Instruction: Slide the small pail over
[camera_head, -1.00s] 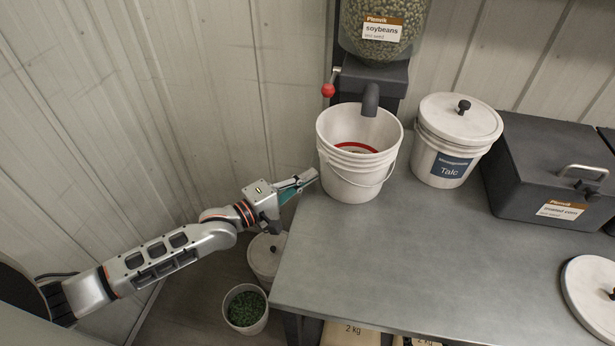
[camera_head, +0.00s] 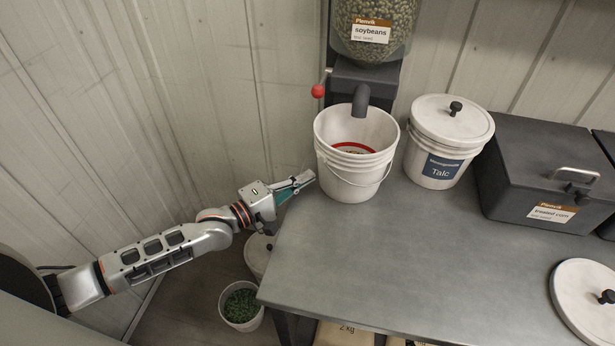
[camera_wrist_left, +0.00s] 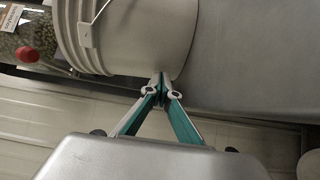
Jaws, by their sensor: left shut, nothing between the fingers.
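A white open pail (camera_head: 352,185) with a wire handle stands upright on the grey table, under the dark spout (camera_head: 360,99) of the soybean hopper. A red ring shows inside it. My left gripper (camera_head: 311,177) is shut and empty, its fingertips at the pail's left side. In the left wrist view, the closed fingertips (camera_wrist_left: 160,84) meet the lower wall of the pail (camera_wrist_left: 140,40) and seem to touch it. My right gripper is not in view.
A lidded Talc bucket (camera_head: 434,167) stands close to the pail's right. A dark treated-corn box (camera_head: 535,150) is farther right, and a white lid (camera_head: 590,290) is at front right. The table front (camera_head: 400,260) is clear. A pail of green seed (camera_head: 241,306) is on the floor.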

